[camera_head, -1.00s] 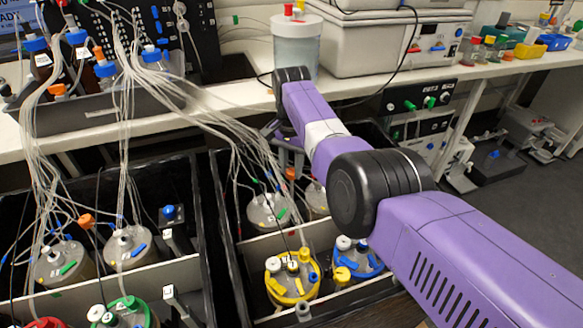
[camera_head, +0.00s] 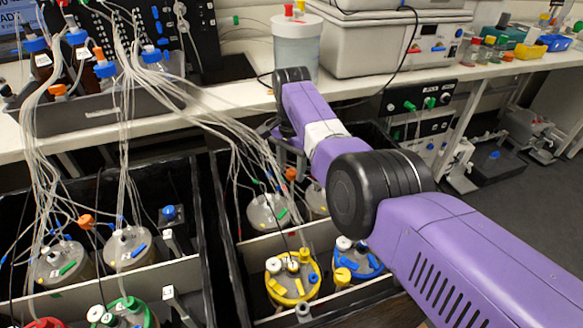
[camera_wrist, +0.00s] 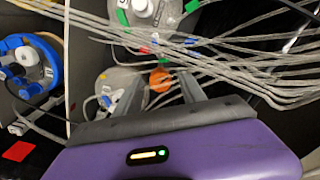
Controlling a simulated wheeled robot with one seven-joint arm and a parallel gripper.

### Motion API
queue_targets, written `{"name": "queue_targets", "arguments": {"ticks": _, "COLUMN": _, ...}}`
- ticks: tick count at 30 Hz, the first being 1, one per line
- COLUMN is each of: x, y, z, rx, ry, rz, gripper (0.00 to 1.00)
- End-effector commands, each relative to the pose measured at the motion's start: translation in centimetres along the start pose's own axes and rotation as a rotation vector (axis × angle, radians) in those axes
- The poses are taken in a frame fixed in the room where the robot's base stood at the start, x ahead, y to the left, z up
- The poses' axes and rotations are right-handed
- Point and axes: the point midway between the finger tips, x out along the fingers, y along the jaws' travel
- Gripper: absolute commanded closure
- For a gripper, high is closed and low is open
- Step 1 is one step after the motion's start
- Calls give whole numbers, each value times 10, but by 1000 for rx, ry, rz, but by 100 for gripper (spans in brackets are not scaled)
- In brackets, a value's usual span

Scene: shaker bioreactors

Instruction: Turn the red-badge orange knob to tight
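An orange knob (camera_wrist: 160,80) shows in the wrist view among clear tubes, beyond and between my fingertips. An orange knob (camera_head: 291,174) also shows in the head view, just below my gripper (camera_head: 288,158), partly behind tubes. My gripper (camera_wrist: 160,84) is open, with a gap on both sides of the knob; I cannot tell whether a finger touches it. A red rectangular badge (camera_wrist: 18,151) lies on a dark surface at the lower left of the wrist view. Its link to this knob is unclear, as is the knob's turn angle.
Clear tubes (camera_wrist: 230,72) cross close to my fingers. Vessels with a blue collar (camera_wrist: 50,62) and a yellow collar (camera_head: 293,290) stand in the bays. Another orange knob (camera_head: 86,221) is in the left bay. The white bench (camera_head: 235,98) runs behind my arm.

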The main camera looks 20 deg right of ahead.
Motion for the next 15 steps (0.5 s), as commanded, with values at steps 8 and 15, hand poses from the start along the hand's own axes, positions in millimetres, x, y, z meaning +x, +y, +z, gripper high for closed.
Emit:
{"name": "queue_targets", "arguments": {"ticks": 8, "x": 0, "y": 0, "z": 0, "rx": -1, "ry": 1, "rz": -1, "gripper": 50}}
{"name": "queue_targets", "arguments": {"ticks": 15, "x": -23, "y": -1, "z": 0, "rx": -1, "ry": 2, "rz": -3, "gripper": 50}}
